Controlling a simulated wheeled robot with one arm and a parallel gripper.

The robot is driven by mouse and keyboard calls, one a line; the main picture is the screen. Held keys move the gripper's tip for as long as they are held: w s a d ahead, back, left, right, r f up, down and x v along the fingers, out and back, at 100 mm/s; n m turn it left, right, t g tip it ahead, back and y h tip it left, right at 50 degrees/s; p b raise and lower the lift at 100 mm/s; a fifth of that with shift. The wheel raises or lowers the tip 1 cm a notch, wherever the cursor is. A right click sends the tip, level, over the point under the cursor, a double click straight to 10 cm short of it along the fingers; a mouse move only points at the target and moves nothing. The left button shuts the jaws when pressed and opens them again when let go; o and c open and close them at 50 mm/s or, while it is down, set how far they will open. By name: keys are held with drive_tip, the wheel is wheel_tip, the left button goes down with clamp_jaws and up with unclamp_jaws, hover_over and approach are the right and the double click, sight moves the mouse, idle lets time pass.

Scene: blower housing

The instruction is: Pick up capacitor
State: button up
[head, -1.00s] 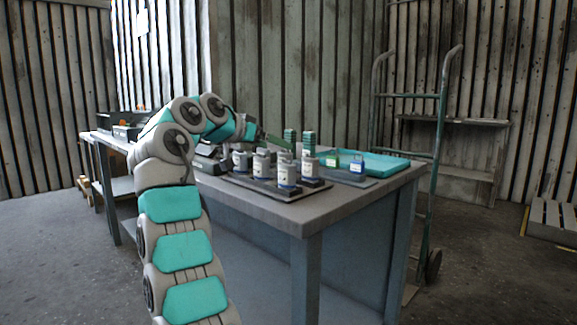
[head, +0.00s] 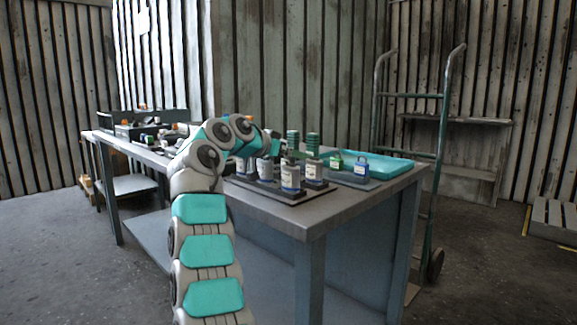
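Several grey-and-white cylindrical cans, which look like capacitors, stand upright on a dark tray (head: 262,189) on the workbench. One can (head: 290,178) is at the front of the group, with another can (head: 313,172) to its right and a third can (head: 265,169) to its left.
Green stacked parts (head: 312,142) stand behind the cans. A hand truck (head: 440,150) is beyond the bench's right end.

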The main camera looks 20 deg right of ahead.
drive_tip(key=shift+w+d+f, duration=0.1)
drive_tip(key=shift+w+d, duration=0.05)
drive_tip(key=shift+d, duration=0.2)
clamp_jaws()
idle(0.5)
